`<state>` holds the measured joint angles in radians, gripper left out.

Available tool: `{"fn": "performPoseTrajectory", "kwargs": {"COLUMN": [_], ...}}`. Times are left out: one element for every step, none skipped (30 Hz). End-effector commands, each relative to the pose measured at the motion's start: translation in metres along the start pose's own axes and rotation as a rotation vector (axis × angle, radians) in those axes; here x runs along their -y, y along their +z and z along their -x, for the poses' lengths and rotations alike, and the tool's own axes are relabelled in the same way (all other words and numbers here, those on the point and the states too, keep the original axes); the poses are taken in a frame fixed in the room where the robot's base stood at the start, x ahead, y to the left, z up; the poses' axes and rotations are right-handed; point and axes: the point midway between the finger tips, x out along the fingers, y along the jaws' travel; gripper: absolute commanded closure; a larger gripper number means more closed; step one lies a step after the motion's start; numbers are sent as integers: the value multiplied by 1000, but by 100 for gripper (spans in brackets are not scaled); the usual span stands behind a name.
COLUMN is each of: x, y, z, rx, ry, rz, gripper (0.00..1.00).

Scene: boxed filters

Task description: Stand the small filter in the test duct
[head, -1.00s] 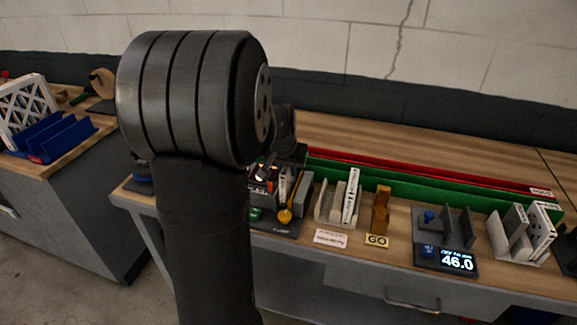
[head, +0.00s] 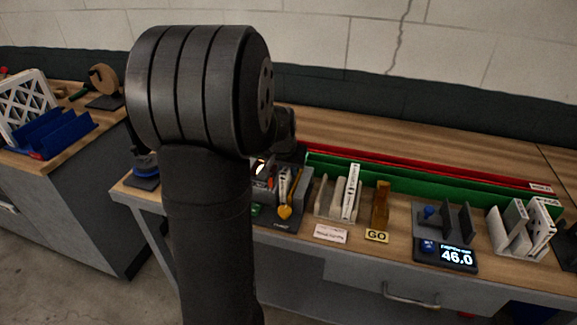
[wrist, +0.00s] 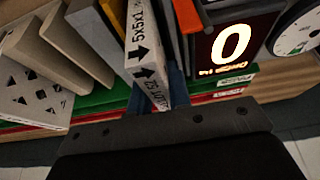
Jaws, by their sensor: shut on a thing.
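The small filter (wrist: 143,55) is a narrow white-edged piece marked "5x5x1" with black arrows. In the wrist view it runs up from my gripper (wrist: 150,85), which is shut on it. The test duct (head: 287,222) appears to be the dark fixture with a small lit screen and a yellow lever, just right of my arm in the head view. A white strip in it is probably the held filter. The wrist view shows the filter between a grey block and a dark display reading 0 (wrist: 232,42). How deep the filter sits is hidden, and my arm covers the gripper in the head view.
Right of the duct stand a rack with a white filter (head: 351,192), a brown gauge (head: 380,205) by a "GO" sign, a device reading 46.0 (head: 457,256) and another filter rack (head: 520,240). Green (head: 400,185) and red rails run behind. A round dial (wrist: 298,32) is near the display.

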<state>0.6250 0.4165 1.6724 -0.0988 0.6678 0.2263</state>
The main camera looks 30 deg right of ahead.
Motion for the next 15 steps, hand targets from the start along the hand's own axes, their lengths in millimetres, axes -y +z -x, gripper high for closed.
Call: {"fn": "performPoseTrajectory", "kwargs": {"x": [0,0,0,0,0,0,0,0,0,0,0,0,0,0,0], "y": [0,0,0,0,0,0,0,0,0,0,0,0,0,0,0], "z": [-1,-1,-1,-1,-1,-1,-1,-1,-1,-1,-1,-1,-1,-1,-1], "rx": [0,0,-1,-1,-1,-1,-1,-1,-1,-1,0,0,-1,0,0], "ry": [0,0,0,0,0,0,0,0,0,0,0,0,0,0,0], "rz": [0,0,0,0,0,0,0,0,0,0,0,0,0,0,0], "gripper": [100,100,100,100,100,100,100,100,77,71,65,57,57,57,57]}}
